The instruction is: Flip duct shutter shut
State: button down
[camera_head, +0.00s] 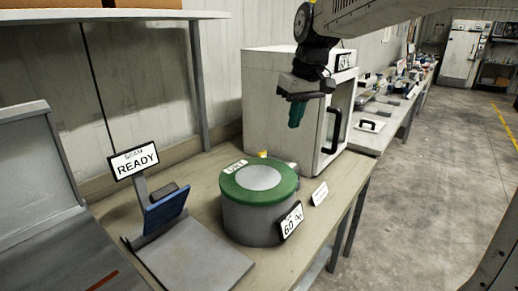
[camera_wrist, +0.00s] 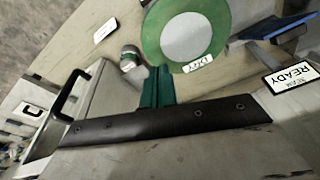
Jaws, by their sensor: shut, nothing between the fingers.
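I cannot tell for certain which part is the duct shutter. The green top (camera_wrist: 150,40) also shows in the wrist view. A small grey knob-like cylinder (camera_wrist: 131,58) sits beside the drum. A tilted blue plate (camera_head: 165,208) stands on a bracket left of the drum. My gripper (camera_head: 296,122) hangs above the bench, up and right of the drum in the picture. Its green fingers (camera_wrist: 158,70) are shut and empty.
A white cabinet (camera_head: 268,95) with a black handle (camera_head: 335,130) stands behind the gripper. A "SCAN READY" sign (camera_head: 134,160) stands at left. A "60 deg" card (camera_head: 291,222) leans by the drum. A shelf (camera_head: 110,15) overhangs the back left. The floor at right is clear.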

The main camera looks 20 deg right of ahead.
jog(key=w+f+n, duration=0.1)
jog(key=w+f, duration=0.4)
jog(key=w, duration=0.6)
jog(key=w+f+n, duration=0.1)
jog(key=w+f, duration=0.3)
jog(key=w, duration=0.7)
jog(key=w+f+n+y, duration=0.1)
jog(key=w+f, duration=0.4)
jog(key=w, duration=0.6)
jog(key=shift+a+f+n+t, duration=0.3)
jog(key=shift+f+n+t, duration=0.05)
jog(key=shift+n+t, duration=0.05)
notch_tip(320, 180, down, 9)
jog(key=shift+f, duration=0.1)
jog(key=shift+s+d+f, duration=0.1)
jog(key=shift+s+d, duration=0.1)
jog(key=shift+s, duration=0.15)
